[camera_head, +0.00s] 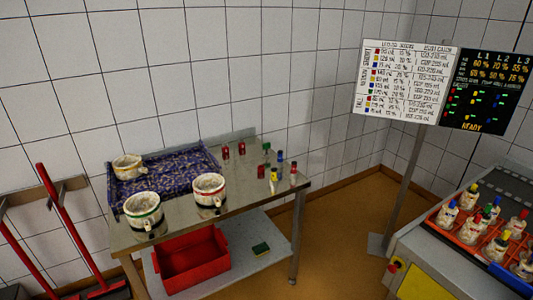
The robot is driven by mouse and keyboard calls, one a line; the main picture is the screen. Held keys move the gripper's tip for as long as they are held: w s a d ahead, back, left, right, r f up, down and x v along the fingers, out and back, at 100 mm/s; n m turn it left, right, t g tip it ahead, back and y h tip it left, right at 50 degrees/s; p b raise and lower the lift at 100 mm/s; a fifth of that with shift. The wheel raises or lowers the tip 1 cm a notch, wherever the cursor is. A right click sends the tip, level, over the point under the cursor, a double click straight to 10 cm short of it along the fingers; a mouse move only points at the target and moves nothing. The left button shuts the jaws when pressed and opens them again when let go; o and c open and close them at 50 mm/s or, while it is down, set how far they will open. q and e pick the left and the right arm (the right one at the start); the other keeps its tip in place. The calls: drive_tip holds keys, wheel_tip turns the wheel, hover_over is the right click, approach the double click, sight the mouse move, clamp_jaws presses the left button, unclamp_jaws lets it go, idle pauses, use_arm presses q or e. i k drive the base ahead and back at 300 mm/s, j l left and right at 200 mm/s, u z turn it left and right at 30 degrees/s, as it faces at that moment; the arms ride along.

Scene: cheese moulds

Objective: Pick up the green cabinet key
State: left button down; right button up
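I cannot make out a clear key shape in the head view. A small green object (266,148) stands near the back right of the steel table (236,212); it is too small to tell whether it is the green cabinet key. Small red, blue and yellow pieces stand around it. Neither of my grippers is in view, and nothing is seen being held.
White pots (209,189) stand on the table, one on a dark patterned tray (200,163). A sign (404,82) and a bottle-laden machine (420,245) stand right.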

sight(265, 145)
drive_tip(key=i+l+u, duration=0.45)
drive_tip(key=i+l, duration=0.4)
